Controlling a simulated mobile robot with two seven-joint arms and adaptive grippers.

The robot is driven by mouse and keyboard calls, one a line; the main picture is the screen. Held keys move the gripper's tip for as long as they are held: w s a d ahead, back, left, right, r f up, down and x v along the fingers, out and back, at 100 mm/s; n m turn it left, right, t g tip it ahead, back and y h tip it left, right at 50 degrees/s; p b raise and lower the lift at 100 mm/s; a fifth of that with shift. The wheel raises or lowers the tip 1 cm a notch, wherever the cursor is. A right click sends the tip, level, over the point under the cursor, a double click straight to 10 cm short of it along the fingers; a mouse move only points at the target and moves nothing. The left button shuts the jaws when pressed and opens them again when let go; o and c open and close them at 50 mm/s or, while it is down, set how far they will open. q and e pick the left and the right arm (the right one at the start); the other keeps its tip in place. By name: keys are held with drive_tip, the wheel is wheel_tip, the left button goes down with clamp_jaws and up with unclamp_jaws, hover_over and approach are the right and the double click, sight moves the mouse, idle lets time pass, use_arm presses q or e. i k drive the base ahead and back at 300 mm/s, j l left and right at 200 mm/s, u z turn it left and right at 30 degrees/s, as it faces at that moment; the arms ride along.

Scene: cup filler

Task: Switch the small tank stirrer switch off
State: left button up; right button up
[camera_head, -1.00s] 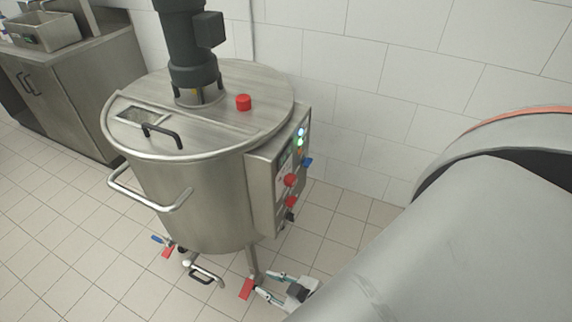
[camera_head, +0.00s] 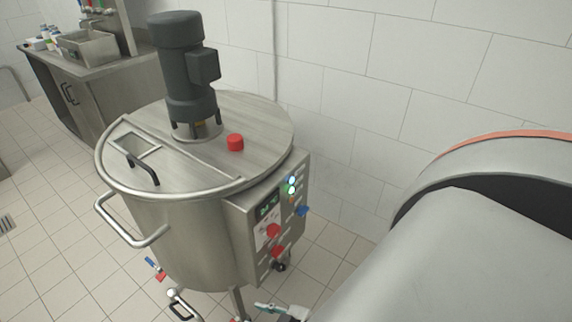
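The small tank (camera_head: 190,235) is a steel drum with a dark stirrer motor (camera_head: 188,65) on its lid. A control box (camera_head: 262,222) on its right side carries a small display (camera_head: 268,207), a lit blue light (camera_head: 291,181), a lit green light (camera_head: 291,190), a blue knob (camera_head: 302,211) and red knobs (camera_head: 273,230). Which control is the stirrer switch, and its position, I cannot tell. My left gripper is not in view.
A red knob (camera_head: 235,142) and a black handle (camera_head: 143,169) are on the tank lid (camera_head: 255,115). A curved steel handle (camera_head: 135,232) sticks out at the tank's front. A steel counter (camera_head: 125,85) stands at the back left. White tiled wall (camera_head: 400,50) runs behind.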

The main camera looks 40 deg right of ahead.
sight(278, 266)
drive_tip(key=k+l+u, duration=0.1)
drive_tip(key=l, duration=0.3)
drive_tip(key=k+l, duration=0.1)
drive_tip(key=l, duration=0.3)
drive_tip(key=k+l+u, duration=0.15)
drive_tip(key=l, duration=0.2)
drive_tip(key=k+l+u, duration=0.1)
drive_tip(key=l, duration=0.3)
drive_tip(key=k+l, duration=0.15)
drive_tip(key=l, duration=0.2)
drive_tip(key=k+l, duration=0.15)
drive_tip(key=l, duration=0.2)
drive_tip(key=k+l, duration=0.1)
drive_tip(key=l, duration=0.25)
drive_tip(key=k+l, duration=0.15)
drive_tip(key=l, duration=0.2)
drive_tip(key=k+l, duration=0.1)
drive_tip(key=l, duration=0.25)
drive_tip(key=k+l+u, duration=0.1)
drive_tip(key=l, duration=0.25)
